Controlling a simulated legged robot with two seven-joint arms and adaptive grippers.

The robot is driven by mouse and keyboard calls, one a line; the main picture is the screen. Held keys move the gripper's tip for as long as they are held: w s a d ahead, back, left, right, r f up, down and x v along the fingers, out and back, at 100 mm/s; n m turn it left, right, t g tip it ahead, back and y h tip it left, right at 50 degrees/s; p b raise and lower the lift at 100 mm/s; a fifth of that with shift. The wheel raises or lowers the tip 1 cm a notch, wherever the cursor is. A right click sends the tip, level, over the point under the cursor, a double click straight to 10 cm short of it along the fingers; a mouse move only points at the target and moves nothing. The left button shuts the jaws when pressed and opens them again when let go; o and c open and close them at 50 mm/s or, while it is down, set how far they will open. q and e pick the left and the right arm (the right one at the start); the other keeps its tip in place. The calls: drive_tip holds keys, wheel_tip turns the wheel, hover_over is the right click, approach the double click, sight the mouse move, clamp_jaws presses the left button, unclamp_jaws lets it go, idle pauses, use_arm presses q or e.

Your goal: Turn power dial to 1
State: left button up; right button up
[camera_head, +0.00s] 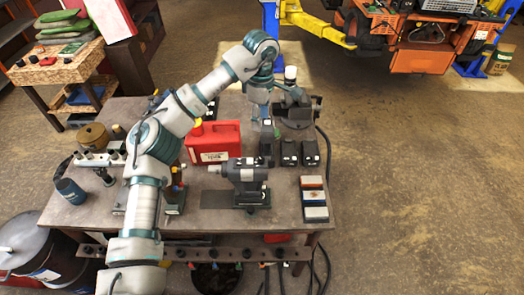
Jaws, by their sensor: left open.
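My left arm comes in from the lower left and bends over the workbench (235,228). Its gripper (264,112) is small in view at the far side of the bench, beside the dark vise (297,117). It is open, with nothing visible between its fingers. I cannot make out a power dial or its markings. My right gripper is not in view.
A red fuel can (213,143), a grey bench tool (248,176), dark blocks (290,152) and a tray of coloured blocks (313,198) stand on the bench. The floor to the right is clear.

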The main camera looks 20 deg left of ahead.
use_arm(q)
approach(261, 159)
drive_tip(key=shift+d+f, duration=0.1)
drive_tip(key=shift+d, duration=0.05)
drive_tip(key=f, duration=0.2)
drive_tip(key=f+p, duration=0.1)
drive_tip(key=f, duration=0.5)
drive_tip(key=shift+a+f+p, duration=0.25)
drive_tip(key=shift+p, duration=0.15)
drive_tip(key=shift+d, duration=0.1)
drive_tip(key=shift+c, duration=0.3)
clamp_jaws()
